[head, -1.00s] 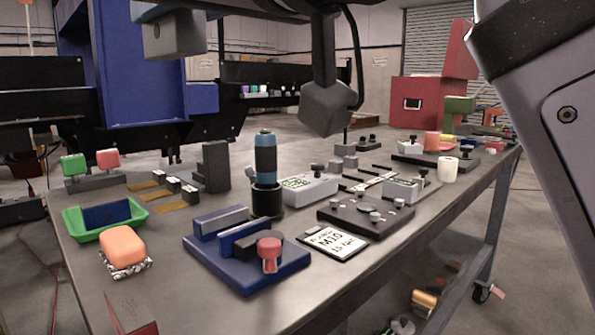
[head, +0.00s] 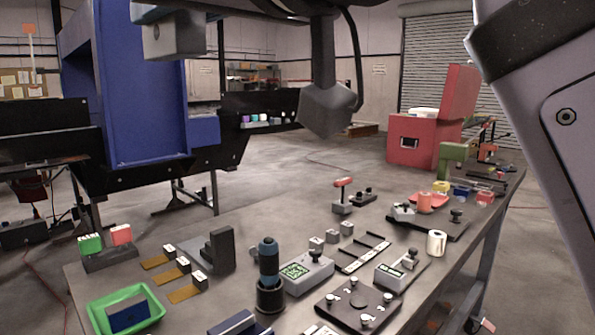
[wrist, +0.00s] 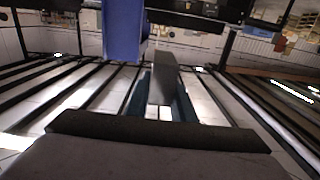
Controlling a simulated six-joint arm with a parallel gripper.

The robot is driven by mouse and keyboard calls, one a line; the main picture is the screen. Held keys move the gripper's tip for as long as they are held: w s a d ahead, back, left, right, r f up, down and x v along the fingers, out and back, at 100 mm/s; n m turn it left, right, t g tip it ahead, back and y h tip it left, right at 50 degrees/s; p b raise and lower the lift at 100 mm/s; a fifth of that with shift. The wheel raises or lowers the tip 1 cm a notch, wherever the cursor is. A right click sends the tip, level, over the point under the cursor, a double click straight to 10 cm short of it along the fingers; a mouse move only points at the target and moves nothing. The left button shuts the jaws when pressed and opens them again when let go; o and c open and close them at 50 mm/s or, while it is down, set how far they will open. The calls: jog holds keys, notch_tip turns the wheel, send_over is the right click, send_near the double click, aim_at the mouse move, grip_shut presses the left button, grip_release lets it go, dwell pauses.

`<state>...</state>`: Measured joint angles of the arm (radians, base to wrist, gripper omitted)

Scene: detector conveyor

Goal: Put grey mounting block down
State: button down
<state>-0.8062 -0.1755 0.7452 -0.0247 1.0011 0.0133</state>
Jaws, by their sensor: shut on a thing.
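In the wrist view, my gripper (wrist: 165,105) is shut on a narrow grey block (wrist: 163,75), which I take to be the grey mounting block. It stands up between the dark bluish fingers, and its lower part is partly hidden by them. Long dark bars over a light surface run on both sides, below the level of the jaws; I cannot tell whether the block touches anything. In the head view I cannot make out the jaws or the held block.
The crowded workbench (head: 255,229) carries a green tray (head: 97,316), a dark upright bracket (head: 222,250), a blue-topped cylinder (head: 268,262), a grey meter (head: 308,272) and a white roll (head: 436,243). A blue machine frame (head: 130,80) and red cabinet (head: 410,142) stand beyond.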

notch_tip(320, 180, up, 20)
jog(key=p, duration=1.8)
notch_tip(320, 180, down, 52)
jog(key=b, duration=5.1)
jog(key=shift+b, duration=0.4)
notch_tip(320, 180, down, 14)
jog(key=b, duration=1.1)
jog(key=shift+r, duration=0.2)
jog(key=shift+f+b, duration=1.85)
jog(key=shift+f, duration=0.15)
